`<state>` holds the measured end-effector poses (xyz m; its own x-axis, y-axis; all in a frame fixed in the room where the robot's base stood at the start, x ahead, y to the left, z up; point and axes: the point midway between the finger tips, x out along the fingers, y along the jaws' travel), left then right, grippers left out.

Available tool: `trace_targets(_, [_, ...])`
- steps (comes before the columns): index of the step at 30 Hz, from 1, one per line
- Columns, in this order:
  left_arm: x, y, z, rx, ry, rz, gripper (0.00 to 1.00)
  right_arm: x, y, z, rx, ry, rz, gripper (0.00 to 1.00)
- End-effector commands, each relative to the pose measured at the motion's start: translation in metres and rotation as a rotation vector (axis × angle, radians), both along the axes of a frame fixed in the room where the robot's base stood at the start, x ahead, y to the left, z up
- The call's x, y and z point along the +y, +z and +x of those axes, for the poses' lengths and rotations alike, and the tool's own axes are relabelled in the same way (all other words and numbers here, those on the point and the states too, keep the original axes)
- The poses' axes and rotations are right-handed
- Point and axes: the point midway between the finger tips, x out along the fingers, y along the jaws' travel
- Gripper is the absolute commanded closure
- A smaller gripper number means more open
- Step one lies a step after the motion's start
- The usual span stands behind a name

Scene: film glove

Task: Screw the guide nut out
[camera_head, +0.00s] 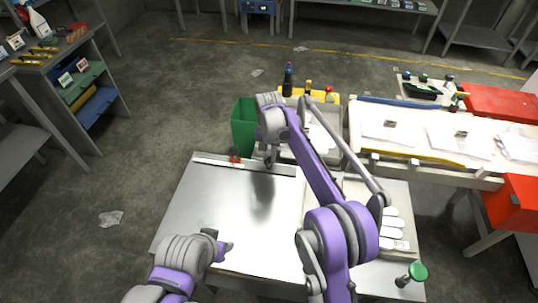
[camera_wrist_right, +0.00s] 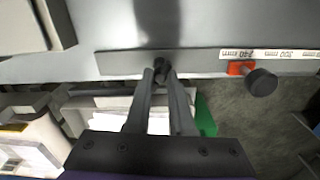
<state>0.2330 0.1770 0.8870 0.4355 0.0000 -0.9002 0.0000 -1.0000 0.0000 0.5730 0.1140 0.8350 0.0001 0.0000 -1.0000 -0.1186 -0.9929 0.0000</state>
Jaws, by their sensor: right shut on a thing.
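The guide nut (camera_wrist_right: 161,66) is a small dark knob at the edge of a metal guide strip (camera_wrist_right: 200,62), seen in the right wrist view. My right gripper (camera_wrist_right: 162,72) is shut on it, with one grey finger on each side. In the head view my right gripper (camera_head: 270,160) reaches down to the far edge of the metal table (camera_head: 235,215); the nut is hidden there by the gripper. My left gripper (camera_head: 224,247) is low over the near left part of the table, apart from the strip; its fingers are too small to judge.
A red block with a black knob (camera_wrist_right: 262,82) sits on the strip beside the nut, near printed length marks. A green bin (camera_head: 244,126) stands beyond the table. White gloves (camera_head: 392,230) and a green-topped knob (camera_head: 417,272) are at the right. The table's middle is clear.

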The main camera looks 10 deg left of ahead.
Motion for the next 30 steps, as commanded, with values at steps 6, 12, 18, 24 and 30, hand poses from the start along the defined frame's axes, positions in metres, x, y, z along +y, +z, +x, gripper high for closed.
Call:
trace_targets(6, [0.0, 0.0031, 0.0006, -0.001, 0.0, 0.0, 0.5, -0.0001, 0.0002, 0.0001, 0.0, 0.205, 0.0, 1.0])
trace_targets(12, [0.0, 0.005, 0.001, -0.002, 0.0, 0.0, 0.5, -0.0001, 0.0, 0.0, 0.001, 0.395, 0.0, 1.0])
trace_targets(18, [0.0, 0.0066, 0.0014, -0.003, 0.0, 0.0, 0.5, -0.0001, -0.0003, 0.0, 0.001, 0.585, 0.0, 1.0])
trace_targets(24, [0.0, 0.0077, 0.0017, -0.003, 0.0, 0.0, 0.5, -0.0001, -0.0005, -0.0001, 0.001, 0.775, 0.0, 1.0])
trace_targets(30, [0.0, 0.0087, 0.0018, -0.004, 0.0, 0.0, 0.5, -0.0001, -0.0007, -0.0002, 0.001, 0.965, 0.0, 1.0])
